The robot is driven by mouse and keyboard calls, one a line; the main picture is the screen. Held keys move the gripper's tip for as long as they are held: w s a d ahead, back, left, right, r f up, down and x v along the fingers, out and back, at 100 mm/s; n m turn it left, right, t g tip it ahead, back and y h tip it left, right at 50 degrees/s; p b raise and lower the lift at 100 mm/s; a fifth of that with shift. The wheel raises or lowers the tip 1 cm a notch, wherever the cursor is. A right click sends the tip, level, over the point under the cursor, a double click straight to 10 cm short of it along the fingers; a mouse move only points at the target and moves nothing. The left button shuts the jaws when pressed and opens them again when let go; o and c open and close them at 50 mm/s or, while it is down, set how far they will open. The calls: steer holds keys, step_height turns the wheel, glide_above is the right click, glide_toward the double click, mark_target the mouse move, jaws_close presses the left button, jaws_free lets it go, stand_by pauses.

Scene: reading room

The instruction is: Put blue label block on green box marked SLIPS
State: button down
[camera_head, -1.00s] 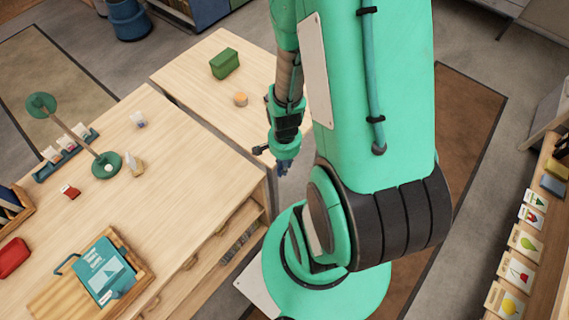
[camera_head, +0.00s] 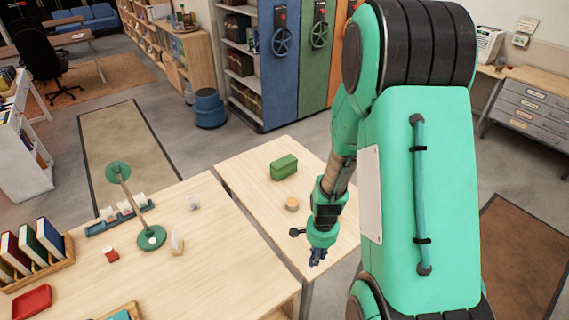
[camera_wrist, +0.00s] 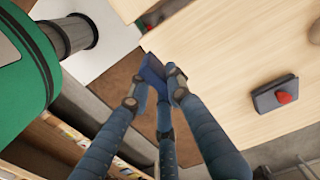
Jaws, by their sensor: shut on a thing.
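My gripper (camera_head: 317,258) is near the front edge of the far wooden table in the head view. In the wrist view its blue fingers (camera_wrist: 158,88) are shut on the blue label block (camera_wrist: 152,68), which shows as a dark blue piece between the fingertips. The fingers hide part of it, and no label is readable. The green box (camera_head: 284,167) stands towards the back of the far table, beyond and to the left of my gripper. Its marking is too small to read. The box is not recognisable in the wrist view.
A round orange item (camera_head: 292,204) sits between the green box and my gripper. A dark pad with a red piece (camera_wrist: 275,95) lies on the wood in the wrist view. The near table (camera_head: 215,270) holds a green lamp (camera_head: 150,237), books (camera_head: 30,245) and a red tray (camera_head: 32,301).

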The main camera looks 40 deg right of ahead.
steer(key=w+d+r, duration=0.2)
steer(key=w+d, duration=0.2)
steer(key=w, duration=0.7)
steer(key=w+d+r+m, duration=0.1)
steer(key=w+d, duration=0.3)
steer(key=w, duration=0.8)
steer(key=w+d+r+p, duration=0.1)
steer(key=w+d+r, duration=0.3)
steer(key=w, duration=0.8)
steer(key=shift+w+d+m, duration=0.15)
steer(key=shift+m, duration=0.25)
glide_above(280, 164)
steer(key=shift+f+b, duration=0.4)
steer(key=shift+f, duration=0.35)
steer(key=shift+f, duration=1.75)
steer(key=shift+f+b, duration=0.15)
steer(key=shift+b, duration=0.15)
